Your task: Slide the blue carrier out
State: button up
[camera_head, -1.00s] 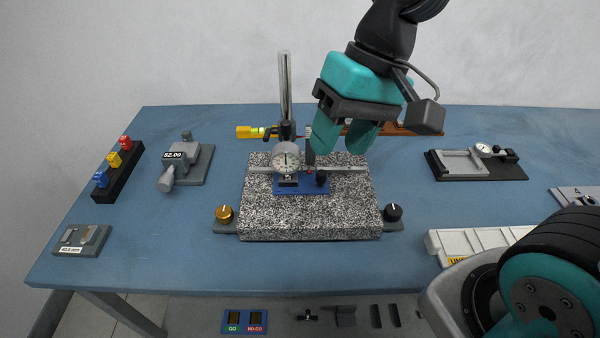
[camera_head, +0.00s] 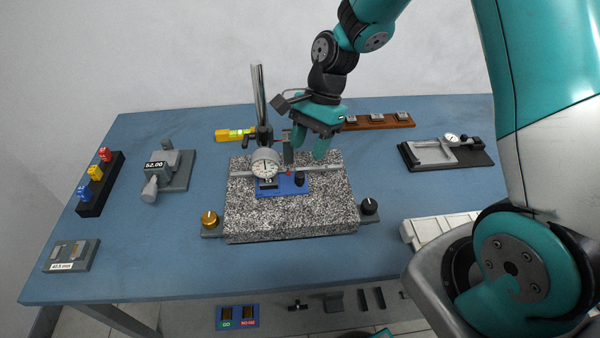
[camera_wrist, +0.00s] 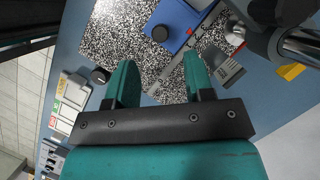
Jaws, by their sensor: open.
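The blue carrier (camera_head: 288,188) is a flat blue plate lying on the speckled granite block (camera_head: 290,217), beneath the dial gauge (camera_head: 265,163). A black knob (camera_head: 299,179) stands on its right part. In the wrist view the carrier (camera_wrist: 182,22) shows at the top, with its black knob (camera_wrist: 159,33). My gripper (camera_head: 309,150) is open and empty, above the back of the granite block, behind and slightly right of the knob. In the wrist view the open fingers (camera_wrist: 155,82) are below the knob, apart from it. The carrier's left part is partly hidden by the gauge.
A chrome post (camera_head: 258,92) rises behind the gauge. A pale rail (camera_head: 327,169) crosses the block. A gold knob (camera_head: 209,218) and a black knob (camera_head: 369,206) flank the block. A yellow level (camera_head: 236,134) and a brown rack (camera_head: 380,121) lie behind.

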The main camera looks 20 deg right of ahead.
aim_at(301, 173)
jog(key=x, duration=0.7)
jog(key=shift+a+f+p, duration=0.15)
jog(key=shift+f+p, duration=0.15)
jog(key=shift+f, duration=0.05)
jog(key=shift+s, duration=0.1)
grip_shut()
